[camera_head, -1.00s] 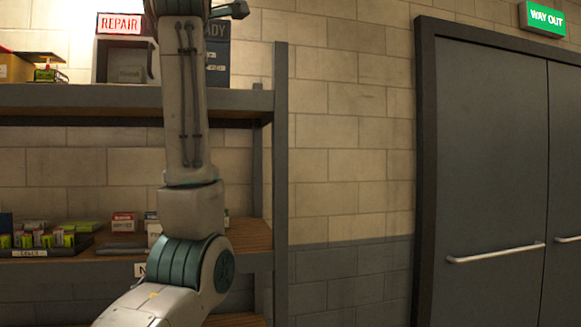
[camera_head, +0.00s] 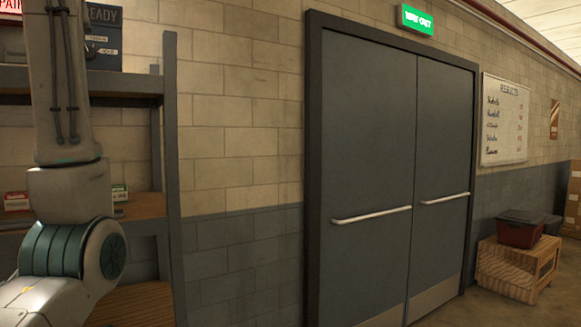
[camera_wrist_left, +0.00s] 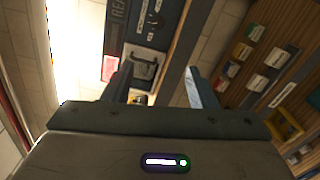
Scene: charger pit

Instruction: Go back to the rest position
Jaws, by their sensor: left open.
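My left arm rises along the left side of the head view, and its hand is out of that picture above. In the left wrist view, my left gripper (camera_wrist_left: 156,82) is open, its two fingers apart with nothing held between them. The gripper is tilted, and shelves with small boxes show beyond it. My right gripper is in neither view.
A grey shelf unit (camera_head: 172,180) stands at the left, behind my arm. Grey double doors (camera_head: 370,170) with push bars are shut under a green WAY OUT sign (camera_head: 416,20). A red crate (camera_head: 519,233) sits on a wooden box (camera_head: 510,275) at the right.

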